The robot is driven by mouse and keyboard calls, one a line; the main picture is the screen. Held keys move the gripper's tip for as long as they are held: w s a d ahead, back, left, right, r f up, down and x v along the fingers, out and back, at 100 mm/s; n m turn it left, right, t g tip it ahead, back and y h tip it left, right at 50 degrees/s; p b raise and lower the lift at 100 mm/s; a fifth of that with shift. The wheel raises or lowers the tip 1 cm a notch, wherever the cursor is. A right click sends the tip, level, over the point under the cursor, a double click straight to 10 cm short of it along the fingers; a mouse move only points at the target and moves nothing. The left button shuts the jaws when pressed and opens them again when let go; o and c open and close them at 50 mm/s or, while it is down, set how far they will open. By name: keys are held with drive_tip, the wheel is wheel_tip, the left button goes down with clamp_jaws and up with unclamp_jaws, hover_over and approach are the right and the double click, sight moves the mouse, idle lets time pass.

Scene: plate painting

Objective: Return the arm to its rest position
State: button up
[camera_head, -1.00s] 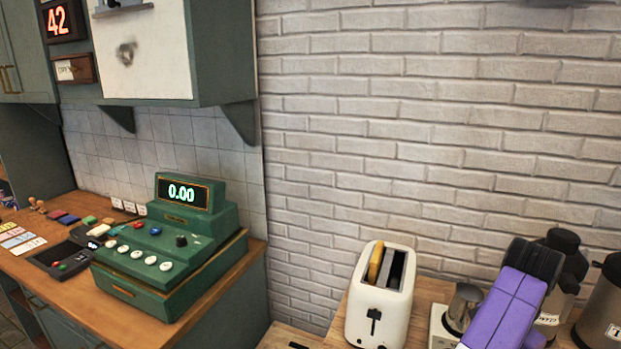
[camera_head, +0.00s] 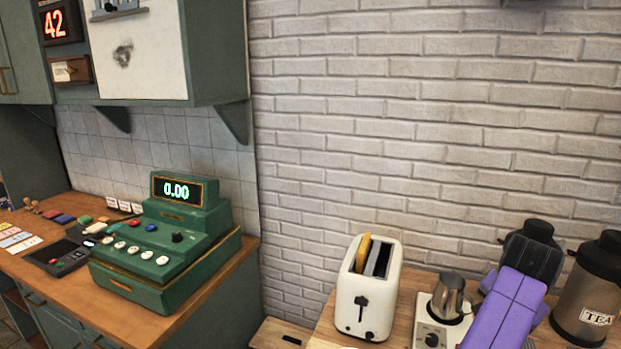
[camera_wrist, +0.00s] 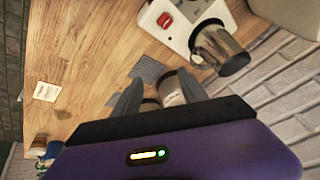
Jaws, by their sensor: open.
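My gripper (camera_wrist: 158,88) shows in the wrist view, with two grey fingers spread apart above the wooden counter (camera_wrist: 95,60). Small cylindrical objects (camera_wrist: 172,92) show between and beyond the fingers; I cannot tell how far off they are, and nothing is visibly gripped. My purple and black arm part shows at the lower right of the head view, in front of a dark dispenser (camera_head: 538,230). The fingers are not visible in the head view.
A white toaster (camera_head: 365,300) holding bread and a metal jug (camera_head: 452,297) on a white appliance (camera_head: 428,332) stand left of my arm. A tea dispenser (camera_head: 590,295) stands right. A green cash register (camera_head: 165,250) sits on the left counter. A brick wall (camera_head: 400,130) is behind.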

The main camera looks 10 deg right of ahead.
drive_tip(key=d+r+n+t+h+b, duration=0.1)
drive_tip(key=d+r+n+t+h, duration=0.35)
drive_tip(key=r+h, duration=0.2)
drive_tip(key=s+a+f+n+t+y+b, duration=0.1)
drive_tip(key=s+a+f+n+t+y, duration=0.15)
drive_tip(key=s+a+n+t, duration=0.55)
drive_tip(key=s+a+f+n+t+y+b, duration=0.2)
drive_tip(key=a+n+t+y, duration=0.15)
drive_tip(key=a, duration=0.95)
drive_tip(key=s+a+f+g+y+b, duration=0.1)
drive_tip(key=s+a+f, duration=0.2)
drive_tip(key=s, duration=0.6)
drive_tip(key=s+a+f+m+g+y+b, duration=0.1)
drive_tip(key=s+a+f, duration=0.3)
drive_tip(key=s, duration=0.5)
drive_tip(key=s+a+f+g+y+b, duration=0.1)
drive_tip(key=s+a+f+g+y, duration=0.1)
drive_tip(key=s+a, duration=0.5)
wheel_tip(320, 180, down, 2)
drive_tip(key=shift+s+a+f+g+y, duration=0.2)
drive_tip(key=shift+s+a+g+y, duration=0.2)
drive_tip(key=shift+s, duration=0.75)
